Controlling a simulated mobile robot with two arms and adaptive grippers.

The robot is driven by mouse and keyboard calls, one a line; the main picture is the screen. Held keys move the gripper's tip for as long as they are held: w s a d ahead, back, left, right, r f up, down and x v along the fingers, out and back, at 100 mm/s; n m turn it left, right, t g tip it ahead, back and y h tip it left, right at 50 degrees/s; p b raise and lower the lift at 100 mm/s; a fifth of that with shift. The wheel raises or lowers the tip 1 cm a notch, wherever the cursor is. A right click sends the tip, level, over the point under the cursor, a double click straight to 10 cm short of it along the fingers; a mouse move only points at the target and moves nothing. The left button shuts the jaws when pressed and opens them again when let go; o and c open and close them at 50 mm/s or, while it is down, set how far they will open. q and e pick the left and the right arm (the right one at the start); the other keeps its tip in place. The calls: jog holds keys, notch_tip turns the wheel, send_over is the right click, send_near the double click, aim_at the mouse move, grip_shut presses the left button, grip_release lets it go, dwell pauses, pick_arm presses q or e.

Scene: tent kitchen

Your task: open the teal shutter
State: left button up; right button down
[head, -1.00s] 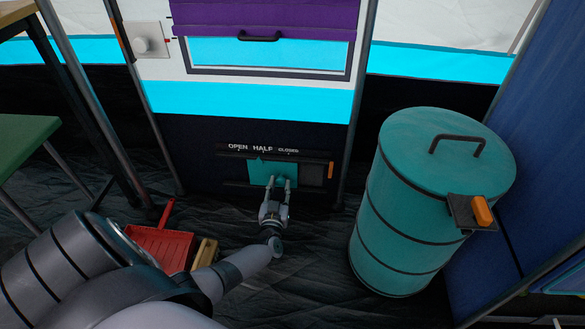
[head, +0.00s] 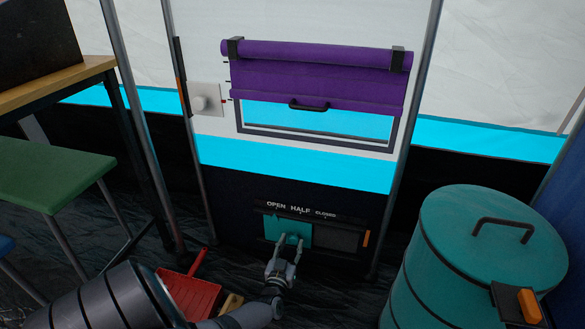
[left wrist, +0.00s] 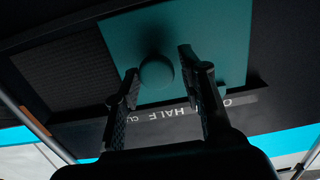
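The teal shutter (head: 297,228) is a flat sliding panel low on the dark wall. It lies under the OPEN and HALF labels (head: 300,209), and a dark grille (head: 338,238) is exposed to its right. In the left wrist view, which is upside down, the shutter (left wrist: 215,50) carries a round knob (left wrist: 157,74). My left gripper (head: 291,242) is at the shutter. Its fingers (left wrist: 158,80) stand apart on either side of the knob, with a gap showing on each side. My right gripper is not in view.
A teal barrel (head: 470,260) stands at the right. A red dustpan (head: 190,293) lies on the floor by my left arm. A green stool (head: 50,175) and a wooden table (head: 60,85) stand at the left. A purple blind (head: 315,75) hangs above.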

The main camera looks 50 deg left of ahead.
pick_arm(q)
jog(key=o, duration=0.4)
jog(key=shift+s+a, duration=0.1)
jog(key=shift+a, duration=0.05)
jog(key=shift+d, duration=0.2)
jog(key=v, duration=1.1)
jog(key=shift+s, duration=0.45)
jog(key=shift+d, duration=0.1)
